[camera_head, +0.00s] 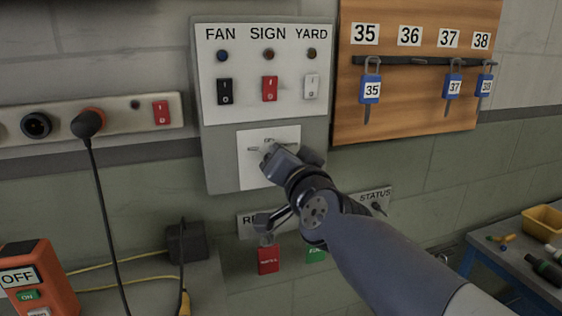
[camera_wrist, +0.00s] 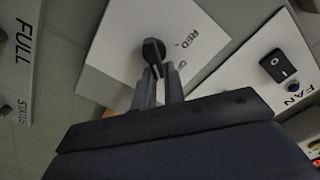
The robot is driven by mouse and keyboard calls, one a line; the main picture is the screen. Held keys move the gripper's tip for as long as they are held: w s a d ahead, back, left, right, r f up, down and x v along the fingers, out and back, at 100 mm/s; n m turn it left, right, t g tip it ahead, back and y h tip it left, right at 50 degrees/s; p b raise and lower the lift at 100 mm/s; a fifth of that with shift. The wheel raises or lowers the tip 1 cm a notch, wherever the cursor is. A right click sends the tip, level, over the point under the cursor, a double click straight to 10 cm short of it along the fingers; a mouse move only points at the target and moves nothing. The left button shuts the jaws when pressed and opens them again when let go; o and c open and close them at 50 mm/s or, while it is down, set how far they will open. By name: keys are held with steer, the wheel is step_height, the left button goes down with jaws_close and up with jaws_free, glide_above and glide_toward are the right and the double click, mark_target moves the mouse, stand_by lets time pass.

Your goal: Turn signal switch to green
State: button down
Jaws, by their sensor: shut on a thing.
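In the head view, the white plate (camera_head: 248,172) sits on the lower part of the grey wall panel. My gripper (camera_wrist: 156,74) is shut on the knob, with both fingers pointing at the plate. I cannot tell which word the knob points to.
Above the plate are the FAN (camera_head: 225,92), SIGN (camera_head: 269,89) and YARD (camera_head: 311,86) switches. A socket strip (camera_head: 65,121) with a plugged cable is at left. Red and green tags (camera_head: 268,260) hang below.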

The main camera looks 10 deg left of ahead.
steer(key=shift+f+m+g+b, duration=0.35)
steer(key=shift+f+m, duration=0.3)
steer(key=shift+m, duration=0.45)
steer(key=c, duration=1.5)
jaws_free()
steer(key=shift+a, duration=0.2)
steer(key=shift+d+r, duration=0.1)
steer(key=shift+r, duration=0.1)
steer(key=shift+p+v, duration=1.8)
steer(key=shift+v, duration=3.65)
